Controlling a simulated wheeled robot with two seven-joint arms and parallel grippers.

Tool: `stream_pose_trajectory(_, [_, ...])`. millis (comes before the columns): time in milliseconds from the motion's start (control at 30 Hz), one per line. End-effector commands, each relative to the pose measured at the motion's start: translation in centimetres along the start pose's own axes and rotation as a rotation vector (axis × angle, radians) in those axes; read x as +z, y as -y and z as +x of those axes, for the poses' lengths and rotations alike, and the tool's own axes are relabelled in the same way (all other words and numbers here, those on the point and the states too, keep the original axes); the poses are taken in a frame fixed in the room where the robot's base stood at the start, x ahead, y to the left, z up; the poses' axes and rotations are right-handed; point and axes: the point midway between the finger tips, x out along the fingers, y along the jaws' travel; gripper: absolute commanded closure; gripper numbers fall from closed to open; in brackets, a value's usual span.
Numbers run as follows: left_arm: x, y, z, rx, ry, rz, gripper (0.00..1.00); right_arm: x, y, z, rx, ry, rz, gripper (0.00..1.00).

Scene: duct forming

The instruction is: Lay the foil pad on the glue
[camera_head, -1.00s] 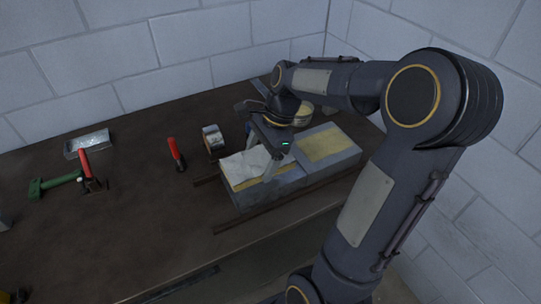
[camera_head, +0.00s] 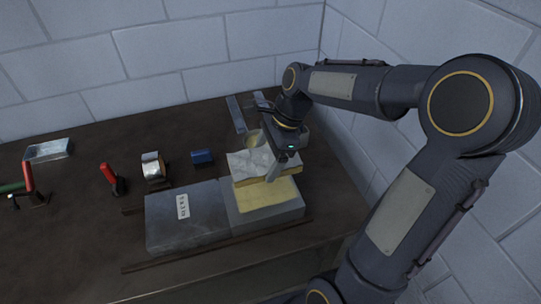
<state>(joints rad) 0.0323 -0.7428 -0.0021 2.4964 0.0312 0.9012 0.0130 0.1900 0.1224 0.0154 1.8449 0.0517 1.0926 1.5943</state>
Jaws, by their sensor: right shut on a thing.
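My right gripper (camera_head: 272,178) is shut on the foil pad (camera_head: 249,161), a flat piece with a crinkled silver top and a yellow edge. The glue (camera_head: 268,195) is a pale yellow patch on top of the right part of the grey duct (camera_head: 186,228). The pad is over the back of that part, covering the rear of the patch. The front of the patch is bare. I cannot tell whether the pad touches the glue. My left gripper is not in view.
Behind the duct are a foil tape roll (camera_head: 153,168), a blue block (camera_head: 202,157) and a grey bar (camera_head: 236,114). A red-handled tool (camera_head: 112,179) and a metal tray (camera_head: 48,150) are at the left. A dark rail (camera_head: 215,246) runs along the duct's front.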

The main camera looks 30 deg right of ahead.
Motion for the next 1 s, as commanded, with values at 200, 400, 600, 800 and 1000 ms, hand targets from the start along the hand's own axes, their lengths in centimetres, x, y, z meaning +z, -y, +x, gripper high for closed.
stream_pose_trajectory(200, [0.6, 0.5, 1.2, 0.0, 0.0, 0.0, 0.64, -0.5, 0.0, 1.2, 0.0, 0.0, 0.0, 0.43])
stream_pose_trajectory(400, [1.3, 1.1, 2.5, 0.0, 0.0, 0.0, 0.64, -1.1, 0.0, 2.6, -0.001, 0.0, 0.0, 0.43])
stream_pose_trajectory(600, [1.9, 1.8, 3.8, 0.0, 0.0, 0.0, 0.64, -1.7, 0.0, 4.0, -0.001, 0.0, 0.0, 0.43])
stream_pose_trajectory(800, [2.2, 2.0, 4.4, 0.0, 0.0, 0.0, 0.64, -2.2, 0.0, 5.3, 0.001, 0.0, 0.0, 0.43])
stream_pose_trajectory(1000, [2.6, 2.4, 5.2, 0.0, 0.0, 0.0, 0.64, -2.9, 0.0, 6.8, 0.0, 0.0, 0.001, 0.43])
